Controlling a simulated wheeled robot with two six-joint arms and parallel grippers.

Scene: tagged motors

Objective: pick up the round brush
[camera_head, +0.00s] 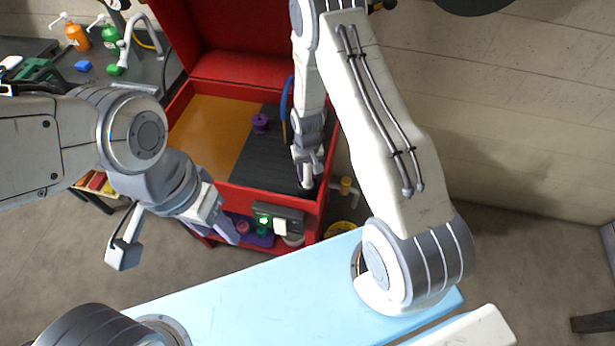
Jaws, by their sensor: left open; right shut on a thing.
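My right gripper (308,176) reaches down into the open red cabinet (222,192), over the dark right part of its top surface. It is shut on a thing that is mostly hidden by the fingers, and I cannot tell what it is. I cannot make out a round brush for certain anywhere in view. My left gripper (224,226) is open and empty, in front of the red cabinet's left front side.
A purple spool (260,123) stands inside the red cabinet. A blue curved thing (284,97) is beside my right wrist. A dark device (279,218) sits on the lower shelf. Orange (77,36) and green (111,37) bottles stand on a bench at the upper left.

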